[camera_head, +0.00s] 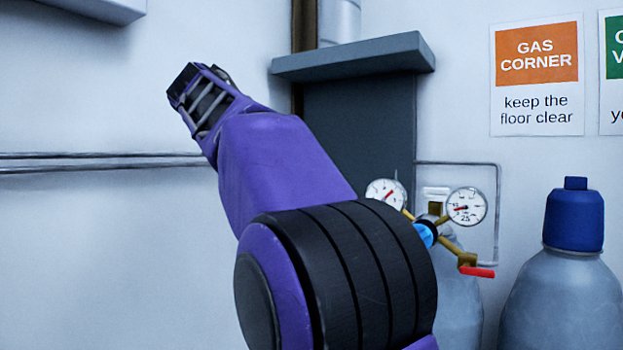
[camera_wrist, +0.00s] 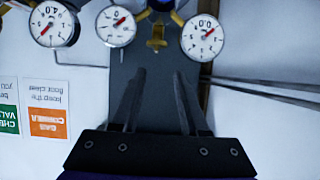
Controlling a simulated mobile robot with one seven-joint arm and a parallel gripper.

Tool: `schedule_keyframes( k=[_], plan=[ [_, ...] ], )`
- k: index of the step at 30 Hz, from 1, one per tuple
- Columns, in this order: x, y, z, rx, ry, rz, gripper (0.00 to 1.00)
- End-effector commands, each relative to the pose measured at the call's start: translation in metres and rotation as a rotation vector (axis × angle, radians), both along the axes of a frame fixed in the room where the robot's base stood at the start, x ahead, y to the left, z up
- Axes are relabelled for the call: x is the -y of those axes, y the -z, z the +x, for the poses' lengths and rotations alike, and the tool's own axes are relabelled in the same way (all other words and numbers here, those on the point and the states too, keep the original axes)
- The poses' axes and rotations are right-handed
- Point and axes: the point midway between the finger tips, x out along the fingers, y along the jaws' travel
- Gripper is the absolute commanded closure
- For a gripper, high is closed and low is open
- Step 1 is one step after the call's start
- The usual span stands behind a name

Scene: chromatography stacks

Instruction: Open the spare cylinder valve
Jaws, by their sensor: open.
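In the head view, a grey cylinder (camera_head: 458,310) carries a brass regulator with two round gauges (camera_head: 466,206), a blue knob (camera_head: 425,235) and a red lever (camera_head: 479,272). To its right stands a grey cylinder with a blue cap (camera_head: 575,220). No label shows which is the spare. In the wrist view, which looks upside down, my gripper (camera_wrist: 159,76) is open and empty. Its two fingers point toward a brass fitting (camera_wrist: 156,38), with a blue part at the top edge and three gauges around. Contact is not seen. My arm hides part of the head view.
A grey shelf (camera_head: 352,58) on a dark panel (camera_head: 360,125) is behind my arm. Thin pipes (camera_head: 95,163) run along the left wall. A gas corner sign (camera_head: 537,75) hangs on the right wall. The floor is out of view.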

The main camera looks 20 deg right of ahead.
Motion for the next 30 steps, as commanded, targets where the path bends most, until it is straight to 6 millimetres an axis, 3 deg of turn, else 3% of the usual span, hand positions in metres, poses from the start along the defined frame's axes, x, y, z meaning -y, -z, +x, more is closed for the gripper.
schedule_keyframes(
  k=[5,24,30],
  plan=[
    [0.012,-0.009,0.002,0.026,0.027,-0.027,0.56],
    [0.105,0.040,0.074,0.022,0.026,-0.025,0.56],
    [0.126,0.051,0.091,0.023,0.025,-0.025,0.56]
  ],
)
